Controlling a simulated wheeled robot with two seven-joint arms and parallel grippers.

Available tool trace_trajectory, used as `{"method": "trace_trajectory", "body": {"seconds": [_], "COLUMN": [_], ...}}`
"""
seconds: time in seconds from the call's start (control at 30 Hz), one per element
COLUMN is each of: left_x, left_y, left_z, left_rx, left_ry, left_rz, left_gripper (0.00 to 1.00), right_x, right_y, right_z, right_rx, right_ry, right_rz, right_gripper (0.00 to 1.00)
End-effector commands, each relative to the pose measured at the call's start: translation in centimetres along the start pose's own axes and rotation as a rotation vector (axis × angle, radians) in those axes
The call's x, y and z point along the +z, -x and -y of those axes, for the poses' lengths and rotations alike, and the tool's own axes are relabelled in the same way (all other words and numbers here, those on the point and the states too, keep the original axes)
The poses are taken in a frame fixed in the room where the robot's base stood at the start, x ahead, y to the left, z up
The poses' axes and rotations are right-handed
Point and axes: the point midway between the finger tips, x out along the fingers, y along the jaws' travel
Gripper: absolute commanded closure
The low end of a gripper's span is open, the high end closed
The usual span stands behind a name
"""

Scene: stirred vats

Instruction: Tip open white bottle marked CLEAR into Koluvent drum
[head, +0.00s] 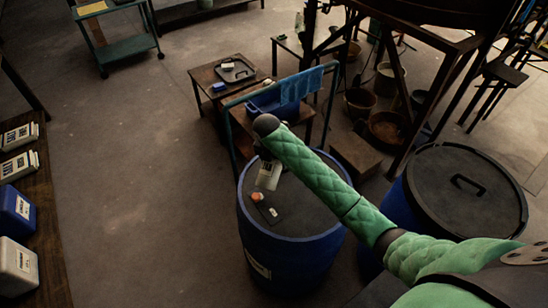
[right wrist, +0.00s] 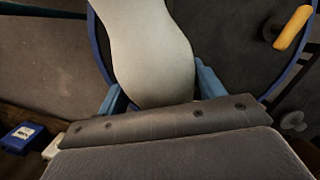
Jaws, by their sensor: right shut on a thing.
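My right gripper (right wrist: 158,95) is shut on a white bottle (right wrist: 150,45), with a blue finger on each side of it. The bottle also shows in the head view (head: 269,176), below the end of my green-sleeved arm, with a dark mark on its side. It is over the top of a blue drum (head: 285,262). The bottle's mouth is not in view, and no pouring shows. The drum's label is too small to read, so I cannot tell if it says Koluvent. My left gripper is not in view.
A small orange thing (head: 257,197) is on the drum top. A second blue drum with a black lid (head: 465,205) stands at the right. Several containers stand on a bench (head: 45,225) at the left. Low tables and a metal frame are behind. Floor at left-centre is clear.

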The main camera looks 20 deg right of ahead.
Motion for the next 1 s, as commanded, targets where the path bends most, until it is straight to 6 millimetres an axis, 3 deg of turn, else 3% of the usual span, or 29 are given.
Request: {"method": "trace_trajectory", "body": {"seconds": [1.0], "left_x": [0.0], "left_y": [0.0], "left_z": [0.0], "left_rx": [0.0], "left_ry": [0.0], "left_rz": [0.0], "left_gripper": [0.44], "right_x": [-0.8], "right_y": [-3.1], "right_z": [-0.1], "right_rx": [-0.008], "right_ry": [0.018], "right_rz": [-0.403], "right_gripper": [0.73]}}
